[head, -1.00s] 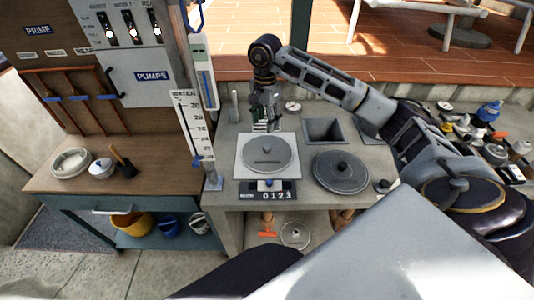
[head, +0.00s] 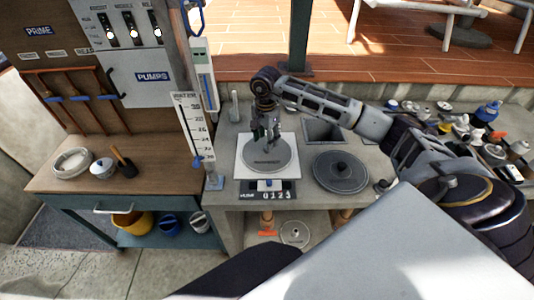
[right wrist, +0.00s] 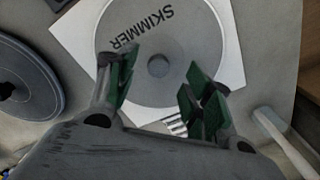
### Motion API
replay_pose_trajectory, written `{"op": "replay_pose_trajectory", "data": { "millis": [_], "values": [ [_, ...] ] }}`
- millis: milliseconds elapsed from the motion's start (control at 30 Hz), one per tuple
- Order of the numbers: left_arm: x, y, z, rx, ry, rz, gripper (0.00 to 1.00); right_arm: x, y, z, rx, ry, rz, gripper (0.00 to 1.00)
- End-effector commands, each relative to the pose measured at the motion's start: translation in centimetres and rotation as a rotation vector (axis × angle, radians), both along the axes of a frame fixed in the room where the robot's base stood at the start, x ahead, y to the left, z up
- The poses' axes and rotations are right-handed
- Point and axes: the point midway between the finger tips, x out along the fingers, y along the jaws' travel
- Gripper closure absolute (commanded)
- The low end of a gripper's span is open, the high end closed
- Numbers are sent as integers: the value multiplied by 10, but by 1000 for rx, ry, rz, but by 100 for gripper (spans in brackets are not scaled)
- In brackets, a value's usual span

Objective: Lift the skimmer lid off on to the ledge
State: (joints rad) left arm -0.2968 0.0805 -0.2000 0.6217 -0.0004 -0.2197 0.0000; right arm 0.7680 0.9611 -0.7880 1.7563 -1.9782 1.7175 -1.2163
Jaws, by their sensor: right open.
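The skimmer lid (head: 266,166) is a round grey disc on a white square plate (head: 242,171) set in the grey stone counter. In the right wrist view the lid (right wrist: 190,50) carries the word SKIMMER and a small round knob (right wrist: 158,66) at its middle. My right gripper (head: 269,138) points down over the lid in the head view and hides part of it. In the right wrist view its green-padded fingers (right wrist: 160,88) are spread apart with nothing between them, and the knob shows just beyond the gap. My left gripper is out of view.
A darker round lid with a black knob (head: 341,168) lies right of the plate. A square opening (head: 322,130) is behind it. An upright water gauge (head: 193,125) stands left. Small items crowd the far right counter. A counter strip (head: 226,150) left of the plate is bare.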

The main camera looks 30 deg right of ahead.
Motion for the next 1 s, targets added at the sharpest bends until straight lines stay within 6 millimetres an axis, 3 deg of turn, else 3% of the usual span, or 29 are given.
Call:
{"op": "replay_pose_trajectory", "data": {
  "millis": [367, 800, 1000],
  "values": [
    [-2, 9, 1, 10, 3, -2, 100, 0, -1, -4, 1, 2, 0, 49],
    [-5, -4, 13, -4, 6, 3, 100, 1, -6, -44, 0, 3, 0, 49],
    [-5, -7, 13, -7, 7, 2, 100, 1, -6, -52, 1, 1, 1, 49]
  ]
}}
